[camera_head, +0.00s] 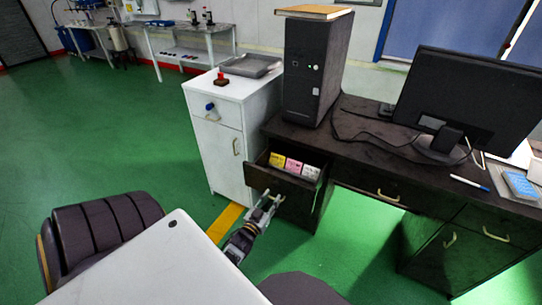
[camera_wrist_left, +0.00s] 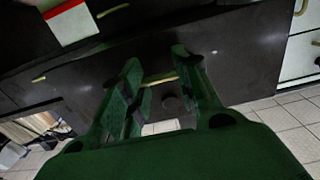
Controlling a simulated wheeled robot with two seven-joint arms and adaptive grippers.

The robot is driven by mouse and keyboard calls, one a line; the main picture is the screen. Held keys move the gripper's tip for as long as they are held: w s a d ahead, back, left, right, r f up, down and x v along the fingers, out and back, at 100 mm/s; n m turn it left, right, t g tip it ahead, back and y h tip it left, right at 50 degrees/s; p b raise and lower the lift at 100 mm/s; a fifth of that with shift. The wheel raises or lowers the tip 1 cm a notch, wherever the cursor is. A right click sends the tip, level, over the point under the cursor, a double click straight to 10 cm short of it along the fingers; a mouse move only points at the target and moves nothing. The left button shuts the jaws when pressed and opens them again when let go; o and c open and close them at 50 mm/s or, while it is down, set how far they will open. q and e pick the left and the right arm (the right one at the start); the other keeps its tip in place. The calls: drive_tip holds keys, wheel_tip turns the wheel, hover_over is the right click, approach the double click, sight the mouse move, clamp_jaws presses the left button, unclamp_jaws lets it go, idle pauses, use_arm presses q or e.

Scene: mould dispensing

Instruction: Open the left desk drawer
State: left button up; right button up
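The left desk drawer (camera_head: 283,187) is dark and stands pulled partly out of the desk in the head view. Small yellow, pink and white boxes (camera_head: 293,165) lie inside it. My left gripper (camera_head: 268,198) is at the drawer's front face. In the left wrist view, my left gripper's (camera_wrist_left: 158,62) two green-tinted fingers are apart. A brass-coloured handle (camera_wrist_left: 160,80) shows in the gap between them on the dark front; I cannot tell whether they touch it. My right gripper is not in view.
The dark desk (camera_head: 375,150) carries a black computer tower (camera_head: 312,75) and a monitor (camera_head: 468,100). A white cabinet (camera_head: 215,150) stands left of the drawer. A dark chair (camera_head: 100,232) is at the lower left. Green floor (camera_head: 130,140) is clear at the left.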

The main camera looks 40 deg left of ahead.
use_arm(q)
drive_tip(key=o, duration=0.8)
drive_tip(key=shift+r, duration=0.15)
drive_tip(key=shift+r, duration=4.95)
drive_tip(key=shift+w+d, duration=0.1)
drive_tip(key=shift+d, duration=0.05)
